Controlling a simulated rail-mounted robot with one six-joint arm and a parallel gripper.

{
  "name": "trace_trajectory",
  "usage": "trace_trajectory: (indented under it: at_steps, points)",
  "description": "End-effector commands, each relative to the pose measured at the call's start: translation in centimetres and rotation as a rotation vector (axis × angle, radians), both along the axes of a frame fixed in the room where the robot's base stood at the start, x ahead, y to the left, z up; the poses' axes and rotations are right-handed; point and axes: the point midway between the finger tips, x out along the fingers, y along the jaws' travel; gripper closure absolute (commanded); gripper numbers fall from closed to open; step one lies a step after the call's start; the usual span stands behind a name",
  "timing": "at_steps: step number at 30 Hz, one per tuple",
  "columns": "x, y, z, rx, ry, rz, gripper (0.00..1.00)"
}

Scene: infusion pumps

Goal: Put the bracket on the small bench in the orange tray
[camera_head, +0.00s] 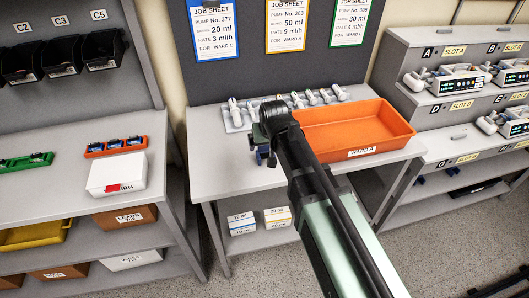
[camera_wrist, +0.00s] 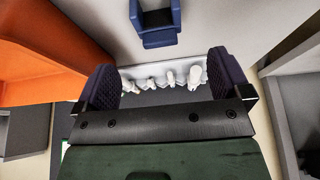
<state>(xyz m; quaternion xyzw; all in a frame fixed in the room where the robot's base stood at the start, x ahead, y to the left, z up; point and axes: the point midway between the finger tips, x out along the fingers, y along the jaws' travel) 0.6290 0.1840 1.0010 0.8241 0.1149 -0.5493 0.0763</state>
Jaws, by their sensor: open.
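The bracket (camera_wrist: 155,22) is a small dark blue, U-shaped piece lying on the small bench (camera_head: 220,180). It shows at the top of the wrist view, ahead of and apart from my fingers. In the head view I cannot tell it from my gripper's blue fingers. My gripper (camera_wrist: 165,80) is open and empty, its two dark blue fingers wide apart; in the head view it (camera_head: 264,157) hangs low over the bench, left of the tray. The orange tray (camera_head: 395,111), labelled WARD A, stands at the bench's right and shows at the left of the wrist view (camera_wrist: 50,60).
A rack of white clamps (camera_head: 232,118) stands along the back of the bench; it also fills the middle of the wrist view. A grey board (camera_head: 245,75) with job sheets rises behind. Pump shelves (camera_head: 425,110) stand right. The bench's front left is clear.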

Motion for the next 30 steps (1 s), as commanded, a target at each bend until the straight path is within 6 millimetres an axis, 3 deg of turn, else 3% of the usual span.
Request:
trace_trajectory:
  at_steps: [1,3,11,18,26,30]
  points:
    - [0.5,0.1,-2.1,0.0,0.0,0.0,0.04]
    - [1.1,0.3,-3.6,0.0,0.001,0.0,0.04]
    - [1.7,0.4,-4.5,0.0,0.001,0.0,0.04]
    - [3.6,0.7,-8.9,0.0,0.001,0.0,0.04]
    - [3.7,0.7,-8.7,-0.001,0.001,0.0,0.04]
    - [3.7,0.7,-8.6,-0.001,0.001,0.0,0.26]
